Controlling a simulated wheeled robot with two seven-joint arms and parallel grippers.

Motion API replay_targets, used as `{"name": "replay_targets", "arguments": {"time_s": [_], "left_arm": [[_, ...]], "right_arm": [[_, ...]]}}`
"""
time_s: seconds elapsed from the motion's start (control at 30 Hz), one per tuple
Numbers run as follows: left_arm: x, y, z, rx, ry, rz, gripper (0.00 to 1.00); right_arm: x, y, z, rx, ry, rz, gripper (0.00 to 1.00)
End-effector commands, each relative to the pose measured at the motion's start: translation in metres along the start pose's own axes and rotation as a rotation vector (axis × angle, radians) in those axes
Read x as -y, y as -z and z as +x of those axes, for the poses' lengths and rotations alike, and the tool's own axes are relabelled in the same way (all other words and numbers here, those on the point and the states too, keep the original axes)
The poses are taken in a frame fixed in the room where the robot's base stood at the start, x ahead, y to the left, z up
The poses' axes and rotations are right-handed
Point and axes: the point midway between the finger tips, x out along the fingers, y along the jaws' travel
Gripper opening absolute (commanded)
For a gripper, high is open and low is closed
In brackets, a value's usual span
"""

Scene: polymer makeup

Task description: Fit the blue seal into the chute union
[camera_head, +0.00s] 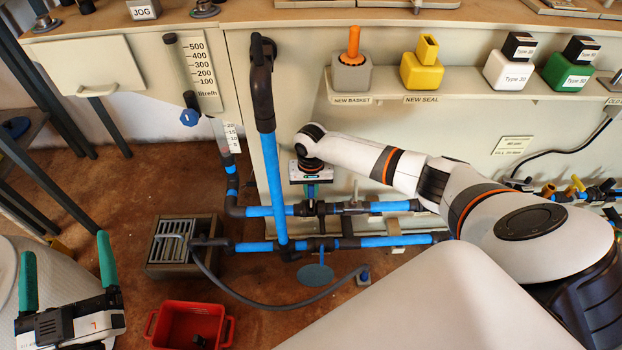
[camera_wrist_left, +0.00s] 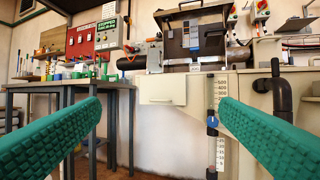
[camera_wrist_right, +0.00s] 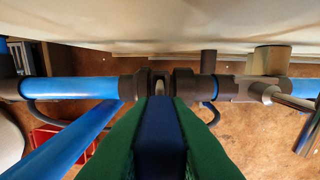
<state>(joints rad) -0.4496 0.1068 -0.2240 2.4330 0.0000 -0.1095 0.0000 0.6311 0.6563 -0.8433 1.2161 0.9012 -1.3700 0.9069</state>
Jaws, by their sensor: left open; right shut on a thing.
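My right gripper (camera_wrist_right: 158,112) is shut on the blue seal (camera_wrist_right: 160,140), which shows as a dark blue slab between its green fingers. In the right wrist view its far end is at the dark chute union (camera_wrist_right: 159,84), a pair of collars with a narrow gap on the blue pipe line. I cannot tell whether the seal is inside the gap or just short of it. In the head view the right gripper (camera_head: 312,190) points down just above the union (camera_head: 322,208), and the seal is mostly hidden. My left gripper (camera_head: 66,256) is open and empty at the lower left.
A vertical blue pipe (camera_head: 272,180) stands left of my right gripper. A shelf above holds a grey block (camera_head: 351,76) and a yellow block (camera_head: 422,72). A red bin (camera_head: 182,318) and a grated drain box (camera_head: 170,247) are on the floor. A dark hose crosses the floor.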

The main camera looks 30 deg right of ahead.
Motion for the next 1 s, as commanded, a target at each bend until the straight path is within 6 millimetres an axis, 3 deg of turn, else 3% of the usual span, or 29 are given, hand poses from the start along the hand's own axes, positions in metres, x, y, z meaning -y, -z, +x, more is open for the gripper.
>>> {"name": "replay_targets", "arguments": {"time_s": [1.0], "left_arm": [[-0.002, 0.012, 0.0, -0.091, -0.003, 0.004, 0.85]], "right_arm": [[0.0, 0.0, 0.0, 0.0, 0.0, 0.0, 0.0]]}}
